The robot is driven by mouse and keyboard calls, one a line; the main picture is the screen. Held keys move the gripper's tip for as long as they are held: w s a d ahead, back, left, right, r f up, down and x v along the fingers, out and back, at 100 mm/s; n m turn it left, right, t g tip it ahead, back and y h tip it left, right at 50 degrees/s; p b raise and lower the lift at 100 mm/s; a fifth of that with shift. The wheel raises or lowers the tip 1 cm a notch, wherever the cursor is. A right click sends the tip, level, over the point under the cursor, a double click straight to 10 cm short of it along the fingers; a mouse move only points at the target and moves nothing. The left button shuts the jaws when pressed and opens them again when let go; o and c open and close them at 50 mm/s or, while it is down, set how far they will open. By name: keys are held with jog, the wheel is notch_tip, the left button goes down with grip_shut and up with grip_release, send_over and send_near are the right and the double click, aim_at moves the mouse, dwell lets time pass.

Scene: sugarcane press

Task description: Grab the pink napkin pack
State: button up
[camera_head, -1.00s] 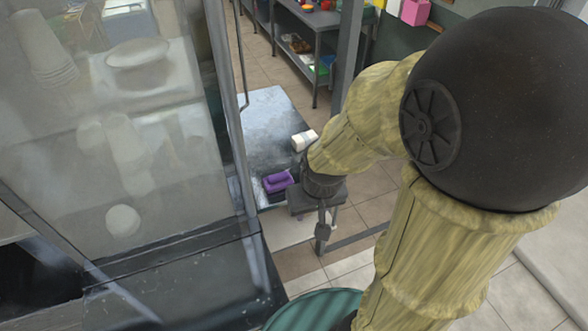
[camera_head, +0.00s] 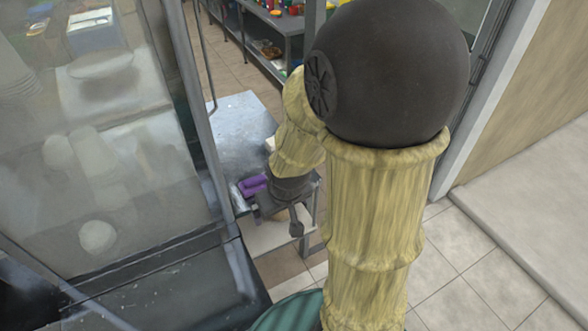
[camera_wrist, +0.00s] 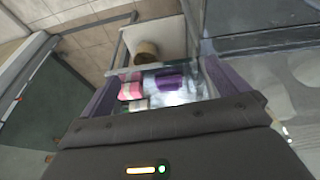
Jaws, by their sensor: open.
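The pink napkin pack (camera_wrist: 131,91) shows in the wrist view, left of centre between my fingers, nearer the left one. It lies on a light table top and looks small and partly blurred. My gripper (camera_wrist: 160,78) is open, its two purple-grey fingers spread on either side of the pack and a purple item. No contact with the pack is visible. In the head view my gripper (camera_head: 295,215) hangs over the table's near right corner. The pack cannot be seen there; my arm covers that area.
A brown cylinder (camera_wrist: 147,50) stands beyond. The table (camera_head: 240,125) is mostly clear. A glass-sided cabinet (camera_head: 110,130) stands close on the left.

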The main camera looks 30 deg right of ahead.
jog(key=w+d+f+n+t+y+b, duration=0.1)
jog(key=w+d+f+t+b, duration=0.3)
jog(key=f, duration=0.4)
jog(key=w+d+f+n+t+y+b, duration=0.1)
jog(key=w+d+f+t+b, duration=0.2)
jog(key=d+f, duration=0.35)
jog(key=d+m+t, duration=0.1)
jog(key=d+t, duration=0.2)
jog(key=t, duration=0.2)
jog(key=d+r+m+t+h+b, duration=0.1)
jog(key=d+t, duration=0.1)
jog(key=shift+s+d+m, duration=0.15)
jog(key=shift+d+m, duration=0.15)
jog(key=w+p, duration=0.2)
jog(key=w, duration=0.4)
jog(key=w+p, duration=0.2)
jog(key=w, duration=0.3)
jog(key=shift+w+a, duration=0.2)
jog(key=shift+w, duration=0.15)
jog(key=shift+w+f, duration=0.1)
jog(key=shift+w, duration=0.15)
